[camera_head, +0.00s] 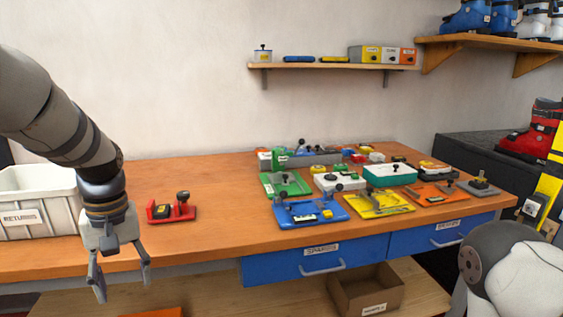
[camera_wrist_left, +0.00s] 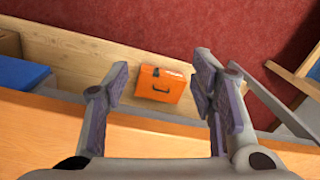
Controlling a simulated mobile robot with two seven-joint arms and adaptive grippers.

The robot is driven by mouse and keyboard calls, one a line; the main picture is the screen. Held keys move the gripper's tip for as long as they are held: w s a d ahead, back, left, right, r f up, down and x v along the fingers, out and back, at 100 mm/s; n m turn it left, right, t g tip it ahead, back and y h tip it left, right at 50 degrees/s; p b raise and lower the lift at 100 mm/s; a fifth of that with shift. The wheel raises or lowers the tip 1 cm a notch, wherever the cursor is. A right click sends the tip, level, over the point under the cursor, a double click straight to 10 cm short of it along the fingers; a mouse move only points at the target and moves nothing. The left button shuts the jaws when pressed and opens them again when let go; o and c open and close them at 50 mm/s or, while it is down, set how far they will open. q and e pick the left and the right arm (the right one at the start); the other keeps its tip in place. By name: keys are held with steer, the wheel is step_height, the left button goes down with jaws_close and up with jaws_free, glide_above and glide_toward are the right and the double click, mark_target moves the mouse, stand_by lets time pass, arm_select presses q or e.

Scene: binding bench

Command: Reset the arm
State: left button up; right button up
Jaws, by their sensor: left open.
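My left gripper (camera_head: 121,272) hangs pointing down at the front edge of the orange-brown bench (camera_head: 220,245), left of the blue drawers. Its fingers are spread apart and nothing is between them. In the left wrist view the open fingers (camera_wrist_left: 160,95) frame the bench edge and the lower shelf beyond. My right gripper is not in view; a white rounded part of my right arm shows at the lower right.
A white bin labelled RETURNS (camera_head: 40,205) and a red fixture (camera_head: 171,209) stand near my left arm. Coloured fixtures, including a blue plate (camera_head: 290,214), crowd the bench's right half. An orange case (camera_wrist_left: 163,84) lies on the lower shelf. A cardboard box (camera_head: 367,291) sits below the drawers.

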arm_select(q)
steer(key=s+d+f+m, duration=0.1)
steer(key=s+f, duration=0.5)
steer(key=f, duration=0.4)
steer(key=s+f+m, duration=0.1)
steer(key=s+f, duration=0.6)
steer(key=f, duration=0.3)
steer(key=s+d+f+m, duration=0.2)
steer(key=s+f, duration=0.1)
steer(key=s, duration=0.8)
steer(key=s+d+f+m+g, duration=0.1)
steer(key=s+d+f, duration=0.2)
steer(key=s, duration=0.8)
steer(key=shift+m, duration=0.4)
